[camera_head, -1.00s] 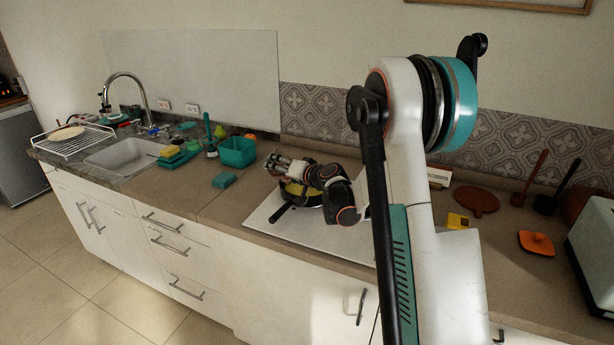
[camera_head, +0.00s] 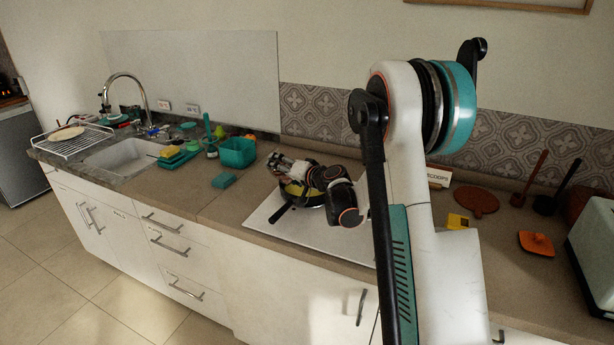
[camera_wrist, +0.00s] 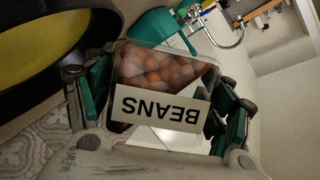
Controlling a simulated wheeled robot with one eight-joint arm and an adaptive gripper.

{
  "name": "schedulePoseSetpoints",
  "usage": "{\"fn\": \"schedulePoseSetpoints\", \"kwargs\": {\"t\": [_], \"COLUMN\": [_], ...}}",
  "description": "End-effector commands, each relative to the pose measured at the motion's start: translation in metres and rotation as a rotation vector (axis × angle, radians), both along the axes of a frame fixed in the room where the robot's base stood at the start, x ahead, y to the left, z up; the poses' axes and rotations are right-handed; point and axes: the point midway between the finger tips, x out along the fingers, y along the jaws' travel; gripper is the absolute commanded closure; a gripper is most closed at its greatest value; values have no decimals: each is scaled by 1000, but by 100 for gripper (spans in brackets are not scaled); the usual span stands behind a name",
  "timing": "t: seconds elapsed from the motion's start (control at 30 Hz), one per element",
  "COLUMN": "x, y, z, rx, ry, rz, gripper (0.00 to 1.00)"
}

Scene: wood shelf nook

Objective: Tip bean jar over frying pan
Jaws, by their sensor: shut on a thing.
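In the wrist view my gripper (camera_wrist: 160,108) is shut on the bean jar (camera_wrist: 170,72), a clear jar with a white label reading BEANS and brown-orange beans inside. The label shows upside down in this view, with the beans gathered at the picture's upper part of the jar. The black frying pan (camera_wrist: 20,98) with a yellow inside is at the left of the wrist view. In the head view the frying pan (camera_head: 308,200) sits on a white board, its handle towards the front left. My gripper (camera_head: 278,163) is at the pan's back left edge; the jar is hard to make out there.
The white board (camera_head: 330,240) lies under the pan. A teal tub (camera_head: 238,152) and a teal block (camera_head: 224,180) stand to the left, before the sink (camera_head: 122,156). A label sign reading SCOOPS (camera_head: 438,176) stands behind my arm.

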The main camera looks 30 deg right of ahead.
Motion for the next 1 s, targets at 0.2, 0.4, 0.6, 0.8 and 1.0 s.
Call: {"fn": "schedulePoseSetpoints", "kwargs": {"t": [0.2, 0.4, 0.6, 0.8, 1.0], "x": [0, 0, 0, 0, 0], "y": [0, -1, -1, -1, -1], "z": [2, 3, 4, 5, 6], "rx": [21, 41, 60, 80, 100], "ry": [-1, -2, -4, -4, -5], "rz": [0, 0, -1, -1, -1], "gripper": [68, 68, 68, 68, 68]}}
